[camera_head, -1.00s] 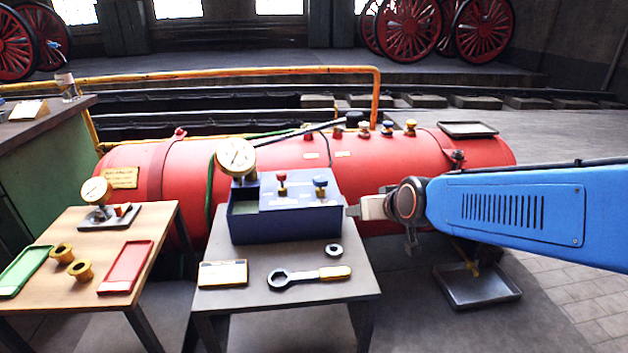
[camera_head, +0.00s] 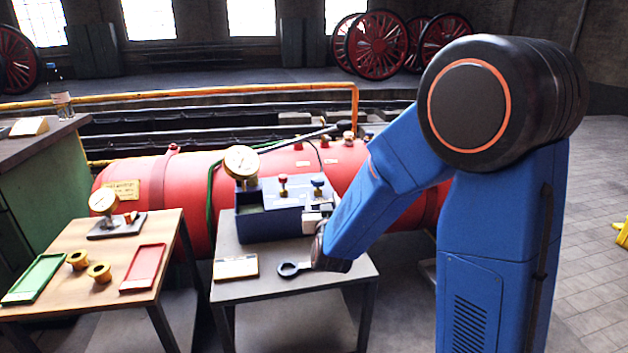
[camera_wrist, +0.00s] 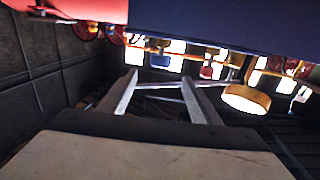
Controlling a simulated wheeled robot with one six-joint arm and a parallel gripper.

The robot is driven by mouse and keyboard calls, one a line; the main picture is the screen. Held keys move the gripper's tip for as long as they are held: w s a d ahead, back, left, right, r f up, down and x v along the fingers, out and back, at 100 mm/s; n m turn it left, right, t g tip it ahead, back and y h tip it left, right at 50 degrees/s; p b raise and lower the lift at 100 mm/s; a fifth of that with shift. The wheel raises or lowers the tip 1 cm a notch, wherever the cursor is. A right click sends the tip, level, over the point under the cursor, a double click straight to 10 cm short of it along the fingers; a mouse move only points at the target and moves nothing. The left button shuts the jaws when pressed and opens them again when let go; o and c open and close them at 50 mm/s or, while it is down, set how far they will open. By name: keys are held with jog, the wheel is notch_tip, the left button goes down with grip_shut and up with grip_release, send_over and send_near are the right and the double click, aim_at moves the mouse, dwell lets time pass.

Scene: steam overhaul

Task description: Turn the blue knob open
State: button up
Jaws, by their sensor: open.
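The blue knob (camera_head: 318,181) stands on the right part of the top of the dark blue box (camera_head: 265,224), on the grey table. It also shows, upside down, in the wrist view (camera_wrist: 160,60). A red knob (camera_head: 283,181) stands to its left. My gripper (camera_head: 312,222) is at the right front of the box, lower than the blue knob and apart from it. In the wrist view, its two fingers (camera_wrist: 160,88) are spread with nothing between them. The arm hides the box's right end in the head view.
A round gauge (camera_head: 241,162) rises at the box's left. A ring spanner (camera_head: 290,268) and a plate (camera_head: 236,267) lie on the grey table. The red boiler (camera_head: 150,180) is close behind. A wooden table (camera_head: 120,212) with trays stands left.

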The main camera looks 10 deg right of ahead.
aim_at(318, 184)
jog(key=w, duration=0.5)
jog(key=w+d, duration=0.1)
jog(key=w, duration=0.5)
jog(key=w+d, duration=0.1)
jog(key=w, duration=0.5)
jog(key=shift+w+d, duration=0.1)
jog(key=shift+d, duration=0.15)
jog(key=shift+c, duration=0.3)
jog(key=c, duration=1)
